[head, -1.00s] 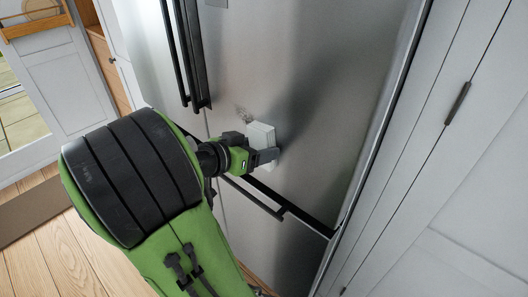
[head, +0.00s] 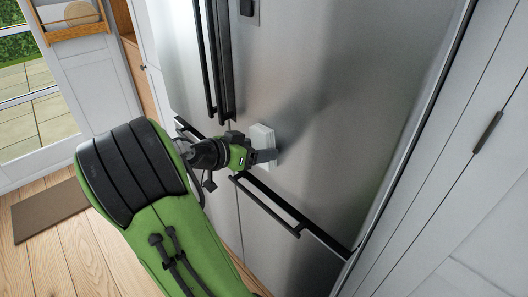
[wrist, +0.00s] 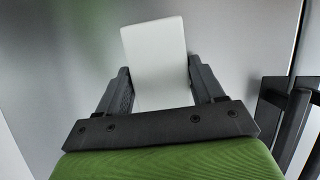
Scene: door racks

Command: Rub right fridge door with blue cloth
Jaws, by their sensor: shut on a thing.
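The right fridge door (head: 340,90) is brushed steel and fills the middle of the head view. My gripper (head: 262,150) is at the lower left part of this door, just above the drawer gap. It is shut on a white, block-like piece (head: 263,139), which looks white rather than blue. In the wrist view the white piece (wrist: 157,55) stands between my two dark fingers, with the grey steel behind it. It appears to be against the door, but the contact is hidden. No dark smudge shows on the visible door surface.
Black vertical door handles (head: 222,65) rise left of my gripper. A horizontal drawer handle (head: 265,206) lies just below it. White cabinets (head: 450,190) stand at the right. A brown mat (head: 50,210) lies on the wooden floor at the left.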

